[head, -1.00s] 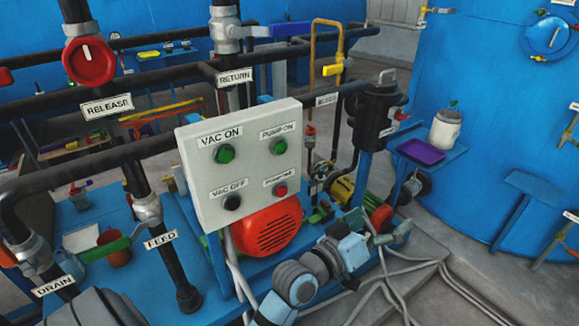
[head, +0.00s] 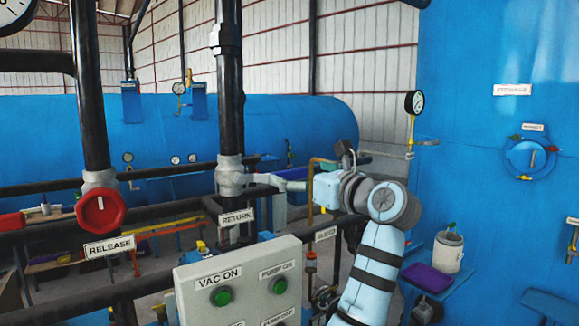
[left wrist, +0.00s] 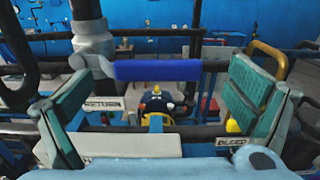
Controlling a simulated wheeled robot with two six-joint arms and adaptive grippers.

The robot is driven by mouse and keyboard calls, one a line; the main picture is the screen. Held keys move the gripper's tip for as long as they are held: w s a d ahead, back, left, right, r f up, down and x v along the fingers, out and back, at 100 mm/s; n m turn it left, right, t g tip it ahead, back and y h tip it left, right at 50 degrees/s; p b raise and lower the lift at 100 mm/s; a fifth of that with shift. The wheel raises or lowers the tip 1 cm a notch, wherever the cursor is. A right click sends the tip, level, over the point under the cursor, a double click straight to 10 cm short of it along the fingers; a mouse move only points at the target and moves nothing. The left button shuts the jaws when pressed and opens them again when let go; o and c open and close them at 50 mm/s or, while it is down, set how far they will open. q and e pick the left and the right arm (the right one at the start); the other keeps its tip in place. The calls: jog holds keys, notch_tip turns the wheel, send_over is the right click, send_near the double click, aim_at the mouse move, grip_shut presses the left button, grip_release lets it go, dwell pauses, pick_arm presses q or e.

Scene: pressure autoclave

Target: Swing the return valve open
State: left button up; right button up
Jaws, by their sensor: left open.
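The return valve (head: 230,180) is a grey body on a black vertical pipe, above the RETURN label (head: 237,217). In the left wrist view its long blue handle (left wrist: 157,70) reaches right from the valve body (left wrist: 93,45), roughly level. In the left wrist view the gripper (left wrist: 164,100) is open, with green pads left and right. The handle appears across the gap between them; contact cannot be told. My right gripper is not in view.
The control panel (head: 240,285) with green buttons stands below the valve. A red release valve wheel (head: 101,210) is at left. A yellow bent pipe (left wrist: 268,58) rises near the right pad. Black horizontal pipes cross behind. A blue tank (head: 500,140) fills the right.

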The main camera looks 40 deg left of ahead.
aim_at(291, 171)
pick_arm(q)
jog(key=x, duration=0.4)
jog(key=shift+s+p, duration=0.15)
jog(key=shift+p, duration=0.15)
jog(key=shift+c, duration=1.1)
jog(key=c, duration=1.5)
jog(key=shift+r, duration=0.1)
